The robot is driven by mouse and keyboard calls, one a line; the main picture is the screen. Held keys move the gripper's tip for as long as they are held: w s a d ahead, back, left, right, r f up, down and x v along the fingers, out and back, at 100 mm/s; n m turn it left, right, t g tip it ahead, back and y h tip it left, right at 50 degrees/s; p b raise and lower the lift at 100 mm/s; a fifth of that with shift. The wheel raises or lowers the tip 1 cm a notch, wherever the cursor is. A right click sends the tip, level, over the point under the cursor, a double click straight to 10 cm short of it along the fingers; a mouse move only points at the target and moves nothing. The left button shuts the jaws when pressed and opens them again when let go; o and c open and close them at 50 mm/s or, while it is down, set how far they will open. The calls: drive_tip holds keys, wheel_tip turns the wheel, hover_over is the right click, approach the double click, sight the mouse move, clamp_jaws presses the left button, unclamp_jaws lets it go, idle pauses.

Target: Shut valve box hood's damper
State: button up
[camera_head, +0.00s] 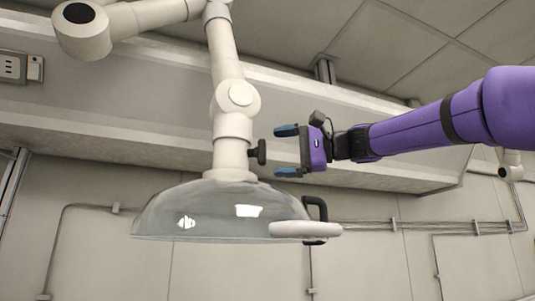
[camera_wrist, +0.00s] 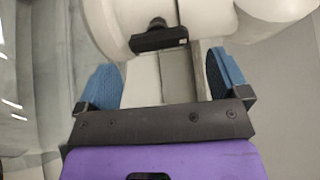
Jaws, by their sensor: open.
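The hood is a clear dome (camera_head: 215,208) hanging from a cream jointed extraction arm (camera_head: 232,128). The damper handle (camera_head: 258,152), a small black knob, sticks out to the right of the arm's neck just above the dome. My gripper (camera_head: 287,151) is open and empty, to the right of the handle, with its blue fingers pointing left, one above and one below the handle's height. In the wrist view, the black handle (camera_wrist: 158,39) lies ahead of my gripper (camera_wrist: 165,75), between the lines of the two fingers and a little beyond their tips.
A black handle (camera_head: 317,212) with a white rim piece (camera_head: 305,229) is on the dome's right edge, below my gripper. A wide ledge (camera_head: 370,160) runs behind, and pipes (camera_head: 400,226) cross the wall. Free space lies under my arm at right.

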drive_tip(key=v, duration=0.6)
